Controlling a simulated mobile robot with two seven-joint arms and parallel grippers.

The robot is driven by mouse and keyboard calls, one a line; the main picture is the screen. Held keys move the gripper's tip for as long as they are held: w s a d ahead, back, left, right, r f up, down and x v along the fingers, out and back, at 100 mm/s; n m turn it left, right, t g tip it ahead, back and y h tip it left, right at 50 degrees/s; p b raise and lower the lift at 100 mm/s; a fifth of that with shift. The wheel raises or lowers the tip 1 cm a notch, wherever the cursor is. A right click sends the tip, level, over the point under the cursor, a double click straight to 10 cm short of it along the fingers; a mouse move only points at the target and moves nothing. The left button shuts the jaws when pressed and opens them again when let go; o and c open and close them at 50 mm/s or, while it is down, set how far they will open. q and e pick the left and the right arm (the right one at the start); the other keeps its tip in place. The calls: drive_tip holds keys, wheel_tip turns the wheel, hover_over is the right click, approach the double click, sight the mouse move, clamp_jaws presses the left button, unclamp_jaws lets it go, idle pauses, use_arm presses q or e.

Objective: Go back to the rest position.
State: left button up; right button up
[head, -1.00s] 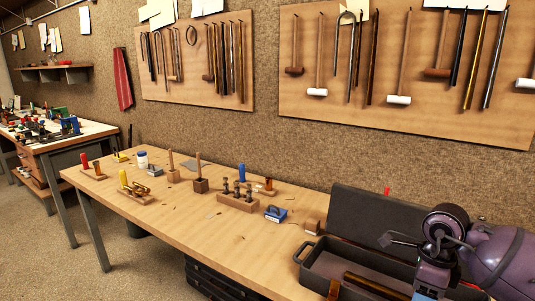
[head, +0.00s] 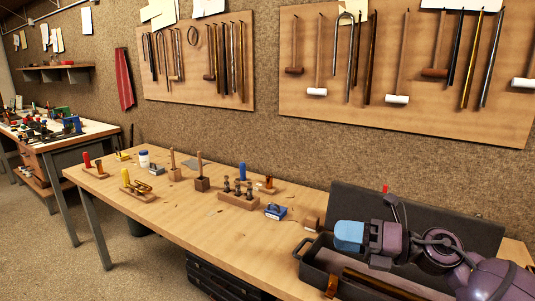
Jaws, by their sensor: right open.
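My right gripper (head: 350,236) is at the lower right in the head view, with a light blue end pointing left. It is open, and I see nothing held in it. It is seen in front of the raised lid of the open dark case (head: 313,262) on the bench. My purple right arm comes in from the lower right corner. My left gripper is not in view.
A brass-coloured rod (head: 375,283) lies in the case. Pegboards with mallets and rods hang behind. The bench's front middle is mostly clear.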

drive_tip(key=s+d+f+m+t+h, duration=0.1)
drive_tip(key=d+f+m+t+h, duration=0.25)
drive_tip(key=f+m, duration=0.45)
drive_tip(key=s+d+f+m+t+h, duration=0.1)
drive_tip(key=d+f+m+t+h, duration=0.3)
drive_tip(key=m, duration=0.7)
drive_tip(key=s+d+f+m+t+h, duration=0.15)
drive_tip(key=f+m+t+h, duration=0.3)
drive_tip(key=m, duration=0.55)
drive_tip(key=s+d+f+m+g+h, duration=0.3)
drive_tip(key=s+f+m+g, duration=0.4)
drive_tip(key=s+f, duration=1.1)
drive_tip(key=s+m+h, duration=0.1)
drive_tip(key=s+m, duration=0.1)
drive_tip(key=s, duration=0.2)
drive_tip(key=shift+s+d+f+h, duration=0.15)
drive_tip(key=shift+s+f+h, duration=0.15)
drive_tip(key=shift+h, duration=0.1)
